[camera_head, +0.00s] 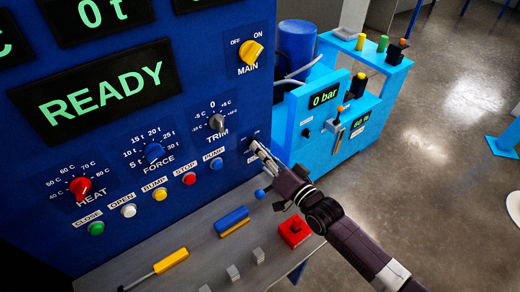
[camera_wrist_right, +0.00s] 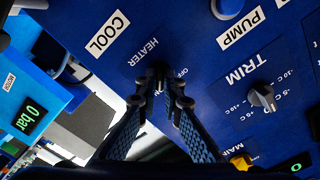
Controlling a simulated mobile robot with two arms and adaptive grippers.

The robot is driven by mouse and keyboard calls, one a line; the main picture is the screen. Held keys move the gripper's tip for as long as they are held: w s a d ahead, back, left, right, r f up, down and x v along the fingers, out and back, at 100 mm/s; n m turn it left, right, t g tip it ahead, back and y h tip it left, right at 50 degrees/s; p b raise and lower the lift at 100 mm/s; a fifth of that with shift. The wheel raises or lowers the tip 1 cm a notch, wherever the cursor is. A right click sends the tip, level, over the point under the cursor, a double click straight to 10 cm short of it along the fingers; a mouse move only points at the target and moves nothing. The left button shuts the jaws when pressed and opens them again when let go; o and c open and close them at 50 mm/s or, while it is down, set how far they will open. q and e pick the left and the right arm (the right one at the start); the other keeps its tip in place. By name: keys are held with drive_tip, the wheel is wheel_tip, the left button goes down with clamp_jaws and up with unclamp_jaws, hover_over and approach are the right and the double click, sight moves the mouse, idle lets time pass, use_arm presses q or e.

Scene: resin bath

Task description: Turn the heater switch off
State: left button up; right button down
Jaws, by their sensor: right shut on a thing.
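The heater switch is on the blue control panel (camera_head: 190,90), near its right edge. In the right wrist view the HEATER label (camera_wrist_right: 139,52) and an OFF mark sit beside the fingertips. The switch itself is mostly hidden by the fingers, so I cannot tell which way it points. My right gripper (camera_head: 256,150) reaches the panel from the lower right. It also shows in the right wrist view (camera_wrist_right: 164,82), its two fingertips close together at the switch and shut on it. My left gripper is not in view.
The grey TRIM knob (camera_head: 217,122) and blue PUMP button (camera_head: 217,164) are left of the gripper. The yellow MAIN switch (camera_head: 251,53) is above. A grey shelf below holds a blue-and-yellow block (camera_head: 232,220) and a red box (camera_head: 294,231). A light-blue machine (camera_head: 318,142) stands to the right.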

drive_tip(key=shift+f+n+b, duration=0.1)
drive_tip(key=shift+n+b, duration=0.4)
drive_tip(key=shift+n, duration=8.3)
drive_tip(key=c, duration=2.1)
unclamp_jaws()
drive_tip(key=shift+s, duration=0.15)
